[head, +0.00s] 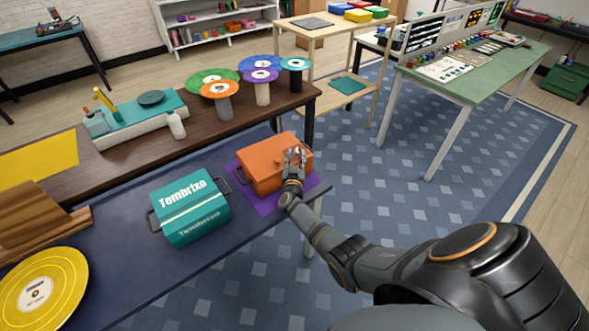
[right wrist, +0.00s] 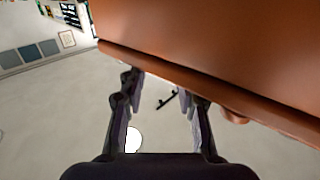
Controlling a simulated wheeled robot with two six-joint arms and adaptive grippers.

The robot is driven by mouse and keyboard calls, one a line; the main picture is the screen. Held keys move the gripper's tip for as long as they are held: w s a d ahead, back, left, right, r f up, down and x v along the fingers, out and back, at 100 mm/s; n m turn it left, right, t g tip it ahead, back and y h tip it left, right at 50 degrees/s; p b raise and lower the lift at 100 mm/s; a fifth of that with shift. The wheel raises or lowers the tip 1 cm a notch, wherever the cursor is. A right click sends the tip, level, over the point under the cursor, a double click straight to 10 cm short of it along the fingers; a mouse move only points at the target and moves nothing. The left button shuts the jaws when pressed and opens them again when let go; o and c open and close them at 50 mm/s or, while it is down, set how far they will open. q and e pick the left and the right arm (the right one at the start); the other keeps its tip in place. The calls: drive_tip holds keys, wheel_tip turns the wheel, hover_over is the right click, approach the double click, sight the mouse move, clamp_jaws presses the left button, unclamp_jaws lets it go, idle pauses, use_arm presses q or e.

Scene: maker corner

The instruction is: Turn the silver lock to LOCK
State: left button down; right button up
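An orange box (head: 262,166) with a dark side handle sits on a purple mat (head: 266,204) at the right end of the dark blue table. My right gripper (head: 296,158) is at the box's near right side, its fingers overlapping the box in the head view. In the right wrist view, the orange box (right wrist: 215,55) fills the upper right, and the gripper's (right wrist: 162,105) two fingers are apart below its edge, with nothing visibly held. I cannot make out a silver lock in either view; the gripper may hide it. My left gripper is not in view.
A teal box (head: 190,208) marked Tembrixo stands left of the orange box on the blue table (head: 120,225). A yellow disc (head: 62,296) lies at the near left. Several discs on stands (head: 262,92) are on the brown table behind. Open floor lies to the right.

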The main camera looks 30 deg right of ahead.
drive_tip(key=v, duration=1)
drive_tip(key=shift+s+a, duration=0.1)
